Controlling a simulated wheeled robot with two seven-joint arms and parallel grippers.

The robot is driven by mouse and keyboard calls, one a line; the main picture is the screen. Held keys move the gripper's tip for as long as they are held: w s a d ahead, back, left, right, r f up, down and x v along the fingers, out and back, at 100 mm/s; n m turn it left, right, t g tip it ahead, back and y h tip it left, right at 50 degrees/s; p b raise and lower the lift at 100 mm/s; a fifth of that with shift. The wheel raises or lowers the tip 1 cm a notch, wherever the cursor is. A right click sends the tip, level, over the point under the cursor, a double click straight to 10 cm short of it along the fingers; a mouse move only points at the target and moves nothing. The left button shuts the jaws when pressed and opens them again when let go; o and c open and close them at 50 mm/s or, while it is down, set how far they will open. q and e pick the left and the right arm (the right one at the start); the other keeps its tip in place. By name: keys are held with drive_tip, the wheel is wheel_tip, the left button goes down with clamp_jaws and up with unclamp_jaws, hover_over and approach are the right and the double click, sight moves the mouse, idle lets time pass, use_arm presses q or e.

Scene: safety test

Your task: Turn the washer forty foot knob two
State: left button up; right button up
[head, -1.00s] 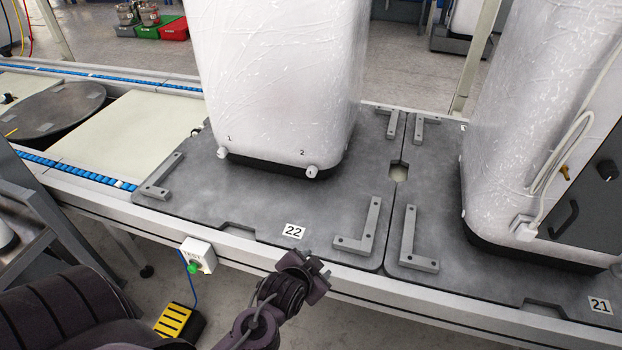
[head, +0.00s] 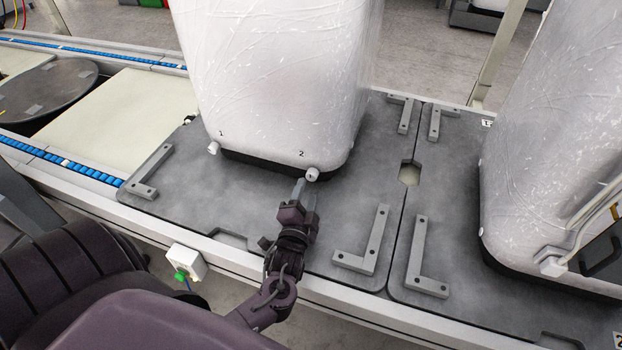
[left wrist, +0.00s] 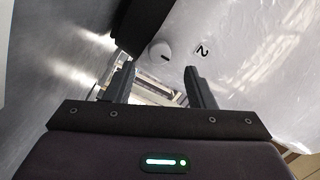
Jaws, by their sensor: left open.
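The washer (head: 270,80) is a tall white wrapped unit with a dark base, standing on a grey pallet plate. Knob 2 (head: 312,174) is a small white knob at its lower front right, under the printed label 2. Knob 1 (head: 213,148) is at the lower left. My left gripper (head: 305,188) is just in front of and below knob 2. In the left wrist view, knob 2 (left wrist: 160,50) is ahead, beyond the open fingers (left wrist: 160,75) and not between them; label 2 (left wrist: 202,50) is beside it. My right gripper is not seen.
The grey plate (head: 180,205) has raised L-shaped brackets (head: 365,245) near its corners. A second wrapped unit (head: 550,150) stands on the right plate. A box with a green button (head: 186,262) hangs at the front edge. A conveyor with blue rollers (head: 60,160) runs at left.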

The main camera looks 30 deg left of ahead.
sight(311, 179)
use_arm(q)
drive_tip(key=shift+x, duration=2.35)
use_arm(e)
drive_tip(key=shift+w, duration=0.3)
use_arm(q)
drive_tip(key=shift+f, duration=0.1)
drive_tip(key=shift+c, duration=0.3)
drive_tip(key=c, duration=0.9)
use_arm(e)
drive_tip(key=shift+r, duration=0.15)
use_arm(q)
drive_tip(key=m+t+p, duration=0.1)
drive_tip(key=m+p, duration=0.3)
drive_tip(key=m, duration=0.3)
drive_tip(key=shift+a+f+m+p, duration=0.15)
drive_tip(key=shift+m+p, duration=0.75)
drive_tip(key=shift+m, duration=1.7)
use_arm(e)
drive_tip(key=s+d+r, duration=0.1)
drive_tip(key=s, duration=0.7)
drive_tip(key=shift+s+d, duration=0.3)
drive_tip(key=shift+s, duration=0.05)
use_arm(q)
drive_tip(key=shift+f+t+h, duration=0.1)
drive_tip(key=shift+t+h, duration=0.2)
drive_tip(key=shift+h, duration=0.1)
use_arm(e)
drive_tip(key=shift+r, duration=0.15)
